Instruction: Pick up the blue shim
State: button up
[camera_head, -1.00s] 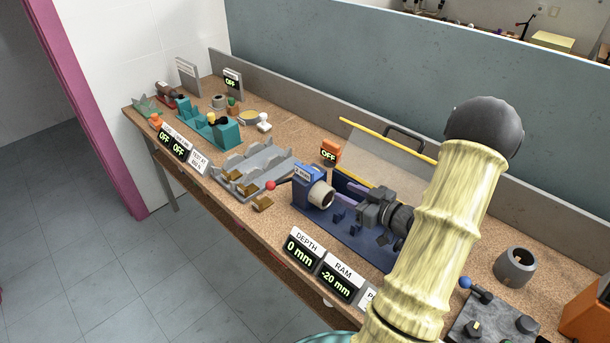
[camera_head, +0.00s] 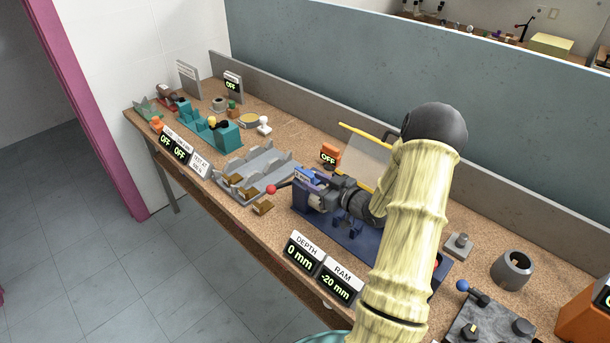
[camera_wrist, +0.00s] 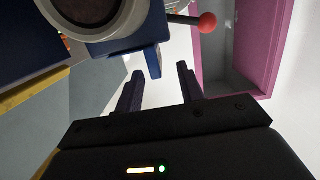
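No separate blue shim can be picked out with certainty. The blue press (camera_head: 302,201) stands on the bench on its dark blue base; small blue blocks (camera_head: 348,226) sit on that base. In the wrist view the blue press body (camera_wrist: 128,40) fills the upper middle, with a pale round sleeve (camera_wrist: 95,15) at its left. A thin blue tab (camera_wrist: 153,62) hangs below it, ahead of the gap between my fingers. My gripper (camera_wrist: 159,88) is open, its two dark purple fingers apart with nothing between them. In the head view my gripper (camera_head: 322,192) is at the press, partly hidden by my wrist.
A red-knobbed lever (camera_head: 271,189) sticks out from the press; its knob shows in the wrist view (camera_wrist: 207,22). A grey rack (camera_head: 262,168) with brown pieces is left. A clear yellow-edged guard (camera_head: 362,160) stands behind. A grey ring (camera_head: 512,270) is right.

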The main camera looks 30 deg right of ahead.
aim_at(304, 172)
jog(key=shift+w, duration=0.2)
jog(key=shift+w+a, duration=0.1)
jog(key=x, duration=0.1)
jog(key=p+x, duration=0.1)
jog(key=x, duration=0.3)
jog(key=shift+w+d+r, duration=0.1)
jog(key=shift+w+d, duration=0.05)
jog(key=shift+d, duration=0.1)
grip_shut()
